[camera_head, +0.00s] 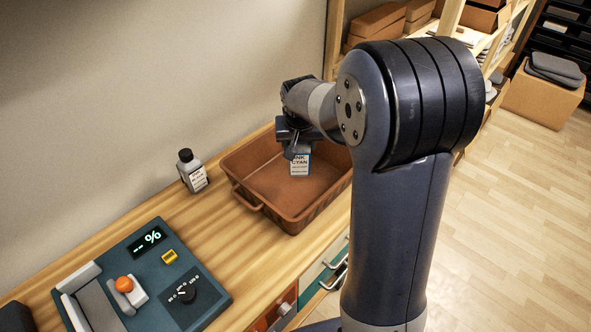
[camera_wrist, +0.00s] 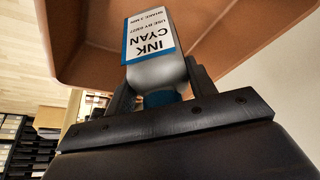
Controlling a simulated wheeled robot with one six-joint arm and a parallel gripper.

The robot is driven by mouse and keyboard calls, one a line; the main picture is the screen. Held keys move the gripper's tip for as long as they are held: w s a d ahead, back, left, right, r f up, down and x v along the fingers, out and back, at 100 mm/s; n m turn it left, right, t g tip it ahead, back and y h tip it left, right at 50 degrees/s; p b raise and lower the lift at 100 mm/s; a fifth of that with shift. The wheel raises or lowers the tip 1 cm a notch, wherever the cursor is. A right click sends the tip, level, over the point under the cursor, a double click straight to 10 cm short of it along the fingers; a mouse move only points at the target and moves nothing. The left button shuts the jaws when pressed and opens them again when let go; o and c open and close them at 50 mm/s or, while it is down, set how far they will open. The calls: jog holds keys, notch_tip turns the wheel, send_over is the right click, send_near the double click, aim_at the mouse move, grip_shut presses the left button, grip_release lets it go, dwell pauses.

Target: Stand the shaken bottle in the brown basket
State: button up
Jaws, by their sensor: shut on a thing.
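The ink bottle labelled INK CYAN (camera_head: 300,164) is grey with a white, blue-edged label. My gripper (camera_head: 297,147) is shut on it from above. In the wrist view my gripper (camera_wrist: 150,92) has a finger on each side of the bottle (camera_wrist: 152,72) near its blue cap. The brown basket (camera_head: 262,205) stands on the wooden counter. The bottle hangs upright over or inside the basket; I cannot tell whether it touches the floor. The basket's inside (camera_wrist: 85,40) also shows behind the bottle in the wrist view.
A second ink bottle (camera_head: 192,172) with a black cap stands left of the basket. A teal machine (camera_head: 150,265) with an orange button and a dial sits at the front left. The basket looks otherwise empty. A wall runs behind the counter.

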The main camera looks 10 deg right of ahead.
aim_at(299, 162)
jog(key=shift+f, duration=3.5)
jog(key=shift+f, duration=0.2)
jog(key=o, duration=1.4)
jog(key=shift+r, duration=0.15)
jog(key=shift+r, duration=0.2)
jog(key=v, duration=1.1)
jog(key=shift+s+a+r, duration=0.1)
jog(key=shift+s+r, duration=0.15)
jog(key=shift+r, duration=0.05)
